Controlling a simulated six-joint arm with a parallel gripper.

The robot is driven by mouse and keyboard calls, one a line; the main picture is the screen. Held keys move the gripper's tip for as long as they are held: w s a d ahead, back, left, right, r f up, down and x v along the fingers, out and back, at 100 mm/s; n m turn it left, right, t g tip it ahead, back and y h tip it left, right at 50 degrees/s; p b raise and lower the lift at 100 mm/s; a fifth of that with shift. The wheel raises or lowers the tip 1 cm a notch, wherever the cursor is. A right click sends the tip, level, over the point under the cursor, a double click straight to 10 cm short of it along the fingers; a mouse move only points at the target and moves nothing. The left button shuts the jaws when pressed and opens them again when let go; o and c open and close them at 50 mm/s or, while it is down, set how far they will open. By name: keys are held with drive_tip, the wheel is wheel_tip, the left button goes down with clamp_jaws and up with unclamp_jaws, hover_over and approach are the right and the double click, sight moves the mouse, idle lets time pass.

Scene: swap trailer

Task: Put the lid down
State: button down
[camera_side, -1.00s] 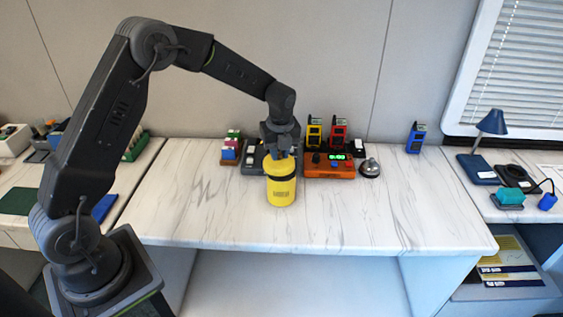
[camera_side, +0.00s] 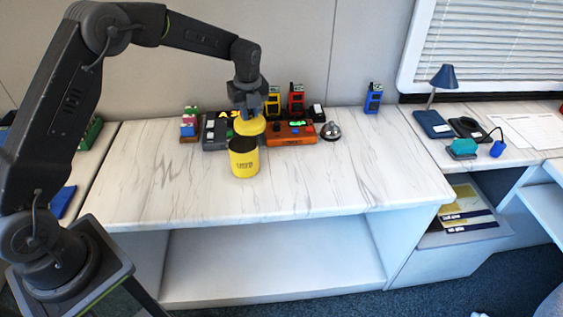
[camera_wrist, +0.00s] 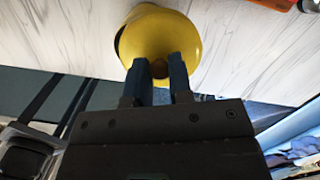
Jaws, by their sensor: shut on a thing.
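The yellow lid (camera_side: 250,126) is held in my gripper (camera_side: 246,112), a little above the yellow canister (camera_side: 244,163). The canister stands upright on the marble-patterned table, and its dark open mouth shows under the lid. In the wrist view, the fingers of my gripper (camera_wrist: 160,72) are shut on the knob at the middle of the yellow lid (camera_wrist: 150,35). The lid hides most of what lies under it there.
Behind the canister are a dark grey device (camera_side: 214,133), an orange box with green lights (camera_side: 290,133) and a silver bell (camera_side: 331,131). Yellow and red radios (camera_side: 296,99) stand farther back. The table (camera_side: 370,175) is clear to the right and front.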

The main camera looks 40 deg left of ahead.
hover_over(287, 167)
wheel_tip(287, 167, down, 5)
drive_tip(key=f, duration=0.6)
drive_tip(key=shift+s+d, duration=0.1)
drive_tip(key=shift+d, duration=0.1)
drive_tip(key=shift+f, duration=2.05)
drive_tip(key=shift+f, duration=0.1)
drive_tip(key=c, duration=1)
unclamp_jaws()
drive_tip(key=r, duration=0.4)
drive_tip(key=d+r, duration=0.1)
drive_tip(key=r, duration=0.7)
drive_tip(key=shift+s+d+r, duration=0.15)
drive_tip(key=shift+s, duration=0.2)
